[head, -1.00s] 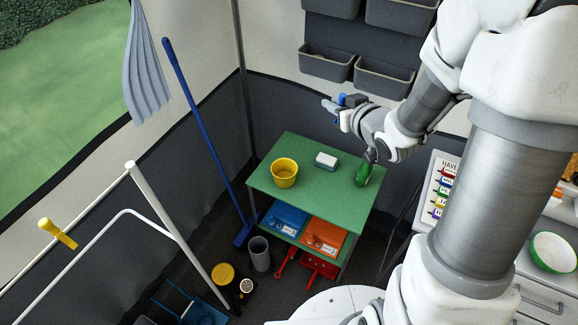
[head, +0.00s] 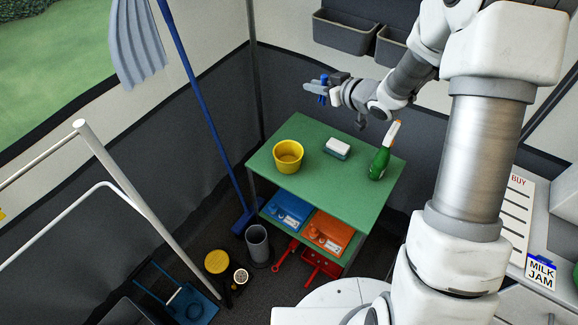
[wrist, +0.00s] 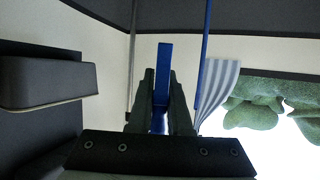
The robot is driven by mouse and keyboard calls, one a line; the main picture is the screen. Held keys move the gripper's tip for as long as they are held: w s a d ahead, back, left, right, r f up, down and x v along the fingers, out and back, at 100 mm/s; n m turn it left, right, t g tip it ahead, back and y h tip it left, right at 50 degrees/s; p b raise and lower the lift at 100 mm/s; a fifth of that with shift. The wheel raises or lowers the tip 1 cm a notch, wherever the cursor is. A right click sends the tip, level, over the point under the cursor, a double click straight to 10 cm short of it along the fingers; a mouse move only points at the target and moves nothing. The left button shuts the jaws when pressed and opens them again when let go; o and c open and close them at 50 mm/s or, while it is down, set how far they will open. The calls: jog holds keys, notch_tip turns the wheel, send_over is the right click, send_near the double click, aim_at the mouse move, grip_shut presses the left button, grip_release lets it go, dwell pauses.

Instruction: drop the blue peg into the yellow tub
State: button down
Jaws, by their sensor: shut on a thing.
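My gripper (head: 318,87) is raised above the back of the green table, its fingers pointing left. It is shut on the blue peg (head: 322,92), and the peg also shows between the fingers in the wrist view (wrist: 164,75). The yellow tub (head: 288,157) stands upright on the left part of the green table (head: 330,189), its open top facing up. My gripper and the peg are above and behind the tub in the head view, clear of it. The part of the peg inside the fingers is hidden.
A white and teal block (head: 337,148) lies right of the tub, and a green bottle (head: 379,163) stands further right. A blue broom handle (head: 200,100) leans left of the table. Grey bins (head: 345,32) hang on the back wall.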

jog(key=w+a+f+n+g+y+b, duration=0.1)
jog(key=w+a+f+b, duration=0.1)
jog(key=f+b, duration=0.4)
jog(key=w+a+f+n+g+y+b, duration=0.1)
jog(key=w+a+f+b, duration=0.2)
jog(key=f, duration=0.9)
jog(key=w+a+f+n+g+y+b, duration=0.1)
jog(key=w+a+f+b, duration=0.1)
jog(key=f+b, duration=0.7)
jog(key=shift+w+a+f+n+b, duration=0.15)
jog(key=shift+a+f+n+b, duration=0.25)
jog(key=shift+b, duration=0.1)
jog(key=c, duration=0.8)
grip_release()
jog(key=shift+o, duration=0.2)
jog(key=shift+d+r, duration=0.1)
jog(key=shift+d, duration=0.05)
jog(key=p+v, duration=0.4)
jog(key=v, duration=1.3)
jog(key=shift+d+p, duration=0.25)
jog(key=shift+p, duration=0.1)
jog(key=shift+w, duration=0.1)
